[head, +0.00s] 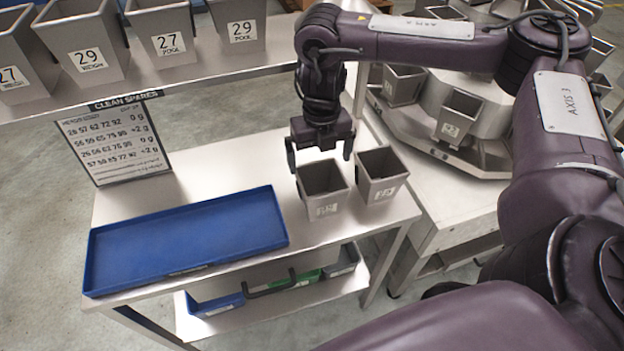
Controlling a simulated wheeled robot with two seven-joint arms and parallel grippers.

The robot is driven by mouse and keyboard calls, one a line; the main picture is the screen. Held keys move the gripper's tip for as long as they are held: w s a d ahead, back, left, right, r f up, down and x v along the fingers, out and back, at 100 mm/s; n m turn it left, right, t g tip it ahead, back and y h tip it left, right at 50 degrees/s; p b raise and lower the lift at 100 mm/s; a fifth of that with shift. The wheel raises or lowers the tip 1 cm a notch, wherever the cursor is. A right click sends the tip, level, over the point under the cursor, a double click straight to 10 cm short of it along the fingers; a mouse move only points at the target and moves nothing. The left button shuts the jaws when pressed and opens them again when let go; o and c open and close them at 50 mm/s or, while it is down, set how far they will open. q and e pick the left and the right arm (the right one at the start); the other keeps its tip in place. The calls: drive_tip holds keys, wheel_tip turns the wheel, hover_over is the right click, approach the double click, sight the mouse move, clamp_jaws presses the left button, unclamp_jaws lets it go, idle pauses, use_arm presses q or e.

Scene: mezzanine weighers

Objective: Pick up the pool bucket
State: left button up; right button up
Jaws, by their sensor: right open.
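Two grey tapered metal buckets stand upright side by side on the steel table: a left one (323,189) and a right one (381,174). Both have white labels too small to read, so I cannot tell which is a pool bucket. On the upper shelf, two buckets read POOL: number 27 (160,20) and number 29 (238,25). My right gripper (320,160) points down with its fingers apart, at the back rim of the left table bucket. I cannot tell whether it touches the rim. Nothing shows held in it. My left gripper is out of view.
An empty blue tray (190,238) covers the table's left part. A "Clean Spares" sign (115,140) stands at the table's back left. WEIGH buckets, one numbered 29 (85,40), share the shelf (200,77). Small bins (215,304) sit below. A weigher with buckets (458,118) stands right.

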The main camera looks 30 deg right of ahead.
wheel_tip(320, 180, down, 5)
drive_tip(key=b, duration=0.4)
hover_over(321, 191)
drive_tip(key=s+a, duration=0.2)
drive_tip(key=s, duration=0.1)
wheel_tip(321, 191, down, 6)
drive_tip(key=shift+f, duration=0.35)
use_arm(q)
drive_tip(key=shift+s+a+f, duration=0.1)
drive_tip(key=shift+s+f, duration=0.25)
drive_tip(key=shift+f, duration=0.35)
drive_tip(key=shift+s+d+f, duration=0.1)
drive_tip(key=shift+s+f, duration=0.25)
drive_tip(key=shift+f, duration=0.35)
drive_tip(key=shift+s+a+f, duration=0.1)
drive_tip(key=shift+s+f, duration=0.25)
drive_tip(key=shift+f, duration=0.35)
use_arm(e)
drive_tip(key=shift+a, duration=0.1)
drive_tip(key=c, duration=0.9)
drive_tip(key=shift+c, duration=0.2)
drive_tip(key=shift+r, duration=0.1)
